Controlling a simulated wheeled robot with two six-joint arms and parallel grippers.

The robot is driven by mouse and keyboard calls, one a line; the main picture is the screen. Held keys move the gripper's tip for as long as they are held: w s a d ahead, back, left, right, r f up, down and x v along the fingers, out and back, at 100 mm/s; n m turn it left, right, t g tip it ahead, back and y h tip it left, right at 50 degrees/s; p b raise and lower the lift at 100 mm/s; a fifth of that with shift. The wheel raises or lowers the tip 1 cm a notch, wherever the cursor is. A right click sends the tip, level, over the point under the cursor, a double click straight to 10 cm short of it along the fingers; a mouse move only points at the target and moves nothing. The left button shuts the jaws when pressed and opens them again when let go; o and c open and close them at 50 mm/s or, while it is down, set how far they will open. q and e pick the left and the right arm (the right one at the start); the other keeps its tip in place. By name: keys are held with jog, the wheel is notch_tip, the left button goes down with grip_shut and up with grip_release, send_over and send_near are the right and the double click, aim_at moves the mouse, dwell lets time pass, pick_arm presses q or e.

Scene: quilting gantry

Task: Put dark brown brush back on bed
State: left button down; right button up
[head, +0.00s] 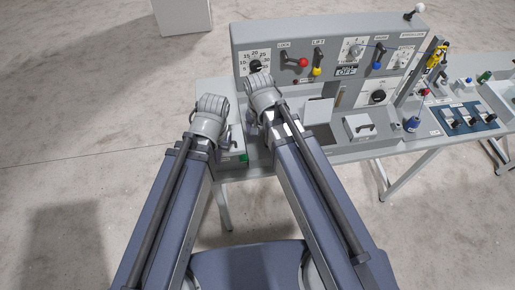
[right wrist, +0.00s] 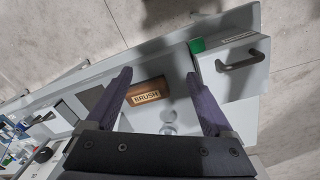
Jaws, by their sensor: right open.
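In the right wrist view a brown brush (right wrist: 147,91) with a pale "BRUSH" label lies on a light grey surface (right wrist: 176,62). My right gripper (right wrist: 160,76) is open, with its two dark fingers on either side of the brush and visible space between. Whether they touch it cannot be told. In the head view my right gripper (head: 270,122) is over the left part of the grey bench, mostly hidden by its own wrist. The brush is hidden there. My left gripper (head: 229,134) is at the bench's left end, small and partly covered, its jaws unclear.
A grey box with a dark handle (right wrist: 240,58) and a green block (right wrist: 197,46) stand near the brush. The control panel (head: 300,88) with knobs and levers rises behind.

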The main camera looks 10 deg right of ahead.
jog(key=s+a+n, duration=0.3)
jog(key=s+n, duration=0.2)
jog(key=n, duration=0.3)
jog(key=shift+s+n, duration=0.3)
jog(key=shift+s, duration=0.1)
